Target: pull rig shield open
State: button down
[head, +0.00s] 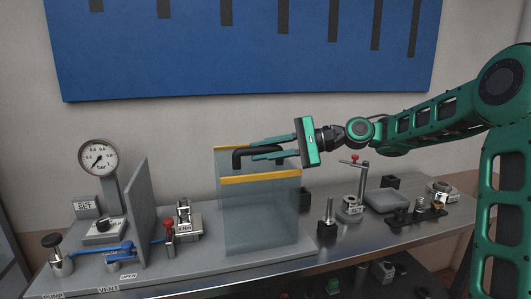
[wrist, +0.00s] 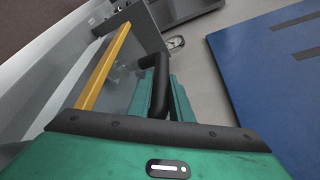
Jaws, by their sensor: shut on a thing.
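The rig shield (head: 262,218) is a clear, bluish upright panel with yellow strips near its top. It stands on the grey rig base (head: 180,262), right of a grey upright plate. A black handle (head: 239,156) sits at the shield's upper part. My gripper (head: 262,150) reaches in from the right, its green fingers shut on the handle. In the wrist view the black handle (wrist: 159,90) lies between the green fingers, and a yellow strip (wrist: 103,68) runs to their left. The far finger is partly hidden in the head view.
Left of the shield are a pressure gauge (head: 98,157), a blue-levered valve (head: 112,253), a black knob (head: 52,241) and a red-topped fitting (head: 169,232). Right of it stand a bolt (head: 328,218), a clamp stand (head: 353,195) and a grey tray (head: 387,200). A blue board hangs behind.

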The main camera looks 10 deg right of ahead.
jog(key=shift+w+d+f, duration=0.1)
jog(key=shift+d, duration=0.1)
jog(key=c, duration=1.9)
grip_release()
jog(key=v, duration=1)
jog(key=shift+d, duration=0.35)
